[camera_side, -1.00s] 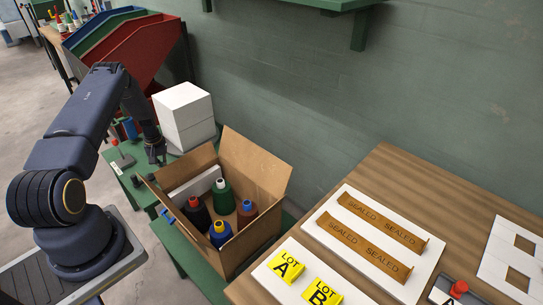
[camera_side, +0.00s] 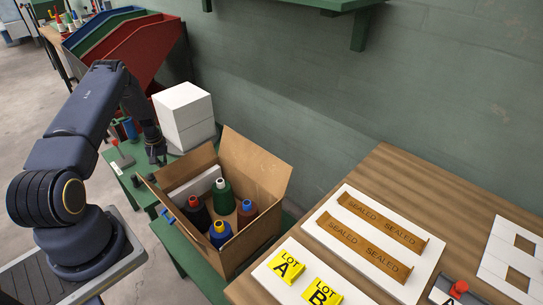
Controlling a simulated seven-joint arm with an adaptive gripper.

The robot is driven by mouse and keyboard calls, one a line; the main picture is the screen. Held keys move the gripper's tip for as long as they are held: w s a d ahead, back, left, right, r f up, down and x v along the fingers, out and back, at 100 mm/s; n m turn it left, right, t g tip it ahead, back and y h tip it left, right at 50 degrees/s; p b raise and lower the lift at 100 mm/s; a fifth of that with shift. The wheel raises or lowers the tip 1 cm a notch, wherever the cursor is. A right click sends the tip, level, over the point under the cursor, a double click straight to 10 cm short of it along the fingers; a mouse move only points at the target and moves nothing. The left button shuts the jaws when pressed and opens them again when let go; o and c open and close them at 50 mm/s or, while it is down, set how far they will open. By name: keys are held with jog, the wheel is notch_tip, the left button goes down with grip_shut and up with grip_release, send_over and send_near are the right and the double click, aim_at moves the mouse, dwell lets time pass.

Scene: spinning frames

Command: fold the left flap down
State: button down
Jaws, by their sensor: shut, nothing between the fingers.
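An open cardboard box (camera_side: 247,238) stands on the green bench. It holds several thread cones, among them a green cone (camera_side: 223,196) and a blue cone (camera_side: 220,233), and a white slab (camera_side: 195,186) along its back left side. The right flap (camera_side: 254,165) stands up, tilted outward. The left flap (camera_side: 160,194) shows as a thin edge at the box's left side, sloping outward. My gripper (camera_side: 156,160) is shut and empty, pointing down just beyond the back left corner of the box. Whether it touches the flap I cannot tell.
White blocks (camera_side: 184,116) are stacked behind the box, close to my gripper. At the right, a wooden table (camera_side: 378,172) bears two SEALED strips (camera_side: 382,224) and yellow LOT cards (camera_side: 286,267). A green shelf (camera_side: 330,5) juts from the wall.

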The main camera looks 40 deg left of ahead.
jog(key=shift+d+r, duration=0.5)
jog(key=shift+d, duration=0.45)
jog(key=shift+d+r, duration=0.45)
jog(key=shift+d, duration=0.5)
jog(key=shift+d+r, duration=0.5)
jog(key=shift+d, duration=0.45)
jog(key=shift+d+f, duration=0.25)
jog(key=shift+d, duration=0.45)
jog(key=shift+d+f, duration=0.2)
jog(key=shift+d, duration=0.45)
jog(key=shift+d+f, duration=0.25)
jog(key=shift+d, duration=0.45)
jog(key=shift+d+f, duration=0.65)
jog(key=shift+f, duration=0.35)
jog(key=shift+d+f, duration=0.6)
jog(key=shift+f, duration=0.4)
jog(key=shift+r, duration=0.1)
notch_tip(320, 180, up, 9)
